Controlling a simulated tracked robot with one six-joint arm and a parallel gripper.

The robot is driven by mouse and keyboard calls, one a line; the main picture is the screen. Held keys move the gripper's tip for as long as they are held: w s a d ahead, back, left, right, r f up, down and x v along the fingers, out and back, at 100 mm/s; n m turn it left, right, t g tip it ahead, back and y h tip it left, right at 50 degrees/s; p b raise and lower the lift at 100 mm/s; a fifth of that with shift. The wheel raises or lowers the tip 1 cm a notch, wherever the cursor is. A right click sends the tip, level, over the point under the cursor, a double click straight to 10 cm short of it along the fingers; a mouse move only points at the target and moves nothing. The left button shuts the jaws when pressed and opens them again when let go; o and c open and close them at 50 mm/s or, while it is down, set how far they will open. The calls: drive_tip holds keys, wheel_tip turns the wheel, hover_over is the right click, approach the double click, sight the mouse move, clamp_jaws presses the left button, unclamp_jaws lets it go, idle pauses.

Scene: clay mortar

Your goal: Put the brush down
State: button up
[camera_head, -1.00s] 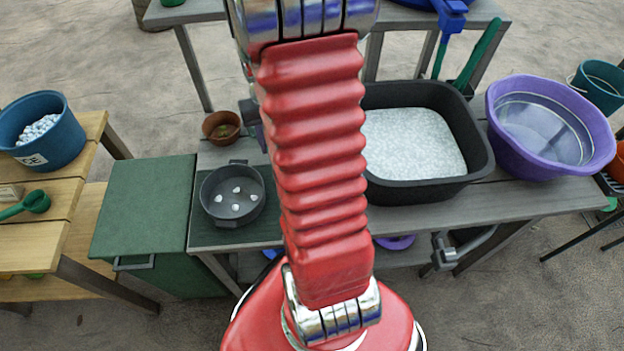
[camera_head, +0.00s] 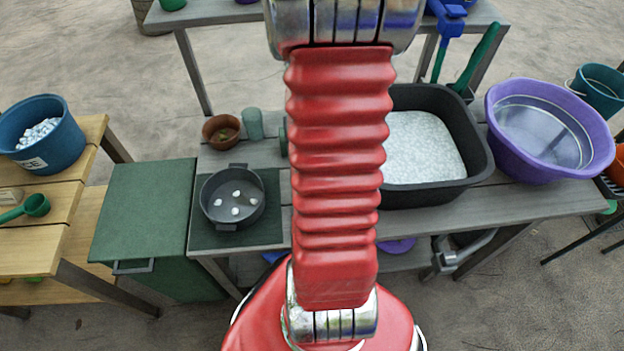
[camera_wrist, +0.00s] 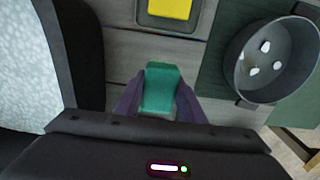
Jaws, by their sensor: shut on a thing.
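The brush shows in the wrist view as a teal-green block (camera_wrist: 160,88) between the two purple fingers of my gripper (camera_wrist: 158,100). My gripper is shut on it. Its bristles and lower end are not visible, so I cannot tell whether it touches the grey tabletop (camera_wrist: 140,60) beneath. In the head view my red arm hides the gripper and most of the area around it.
A dark pot with white pieces (camera_head: 233,225) stands on a green mat at left. A brown pot (camera_head: 221,130) and green cylinder (camera_head: 252,123) stand behind. A black tub (camera_head: 475,165) is at right. A yellow block (camera_wrist: 170,8) lies in a grey tray.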

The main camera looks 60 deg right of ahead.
drive_tip(key=shift+f, duration=2.35)
drive_tip(key=shift+f, duration=0.1)
drive_tip(key=shift+f, duration=1.95)
drive_tip(key=o, duration=1.1)
drive_tip(key=shift+f, duration=0.1)
drive_tip(key=shift+r, duration=6.1)
